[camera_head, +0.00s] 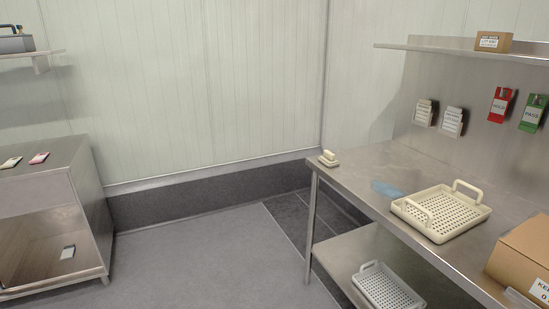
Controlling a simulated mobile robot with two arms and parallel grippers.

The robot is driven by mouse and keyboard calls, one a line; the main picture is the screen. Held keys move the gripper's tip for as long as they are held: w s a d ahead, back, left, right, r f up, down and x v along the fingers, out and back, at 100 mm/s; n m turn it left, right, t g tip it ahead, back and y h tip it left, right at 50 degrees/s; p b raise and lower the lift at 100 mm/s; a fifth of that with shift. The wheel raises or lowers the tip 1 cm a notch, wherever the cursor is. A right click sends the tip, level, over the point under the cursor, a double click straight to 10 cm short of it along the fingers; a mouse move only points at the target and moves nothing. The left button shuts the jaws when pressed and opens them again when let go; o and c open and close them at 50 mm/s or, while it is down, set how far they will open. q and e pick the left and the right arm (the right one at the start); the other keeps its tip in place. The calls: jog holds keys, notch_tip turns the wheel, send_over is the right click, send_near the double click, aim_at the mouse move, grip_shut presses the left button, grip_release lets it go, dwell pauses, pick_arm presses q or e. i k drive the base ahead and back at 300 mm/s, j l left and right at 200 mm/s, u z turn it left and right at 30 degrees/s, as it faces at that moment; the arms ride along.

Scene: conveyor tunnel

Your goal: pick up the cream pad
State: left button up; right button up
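A small cream pad (328,158) with a raised block on top sits at the far left corner of the steel table (365,165) on the right. It looks like the cream pad, though it is small in this view. Neither of my grippers is in view, and nothing touches the pad.
A cream perforated tray (441,226) with two handles, a blue patch (387,189) and a cardboard box (525,262) are on the table. Another tray (388,289) is on its lower shelf. A steel cabinet (85,180) stands left. The floor (215,265) between is clear.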

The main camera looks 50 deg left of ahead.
aim_at(328, 159)
jog(key=u, duration=1.15)
jog(key=i, duration=0.2)
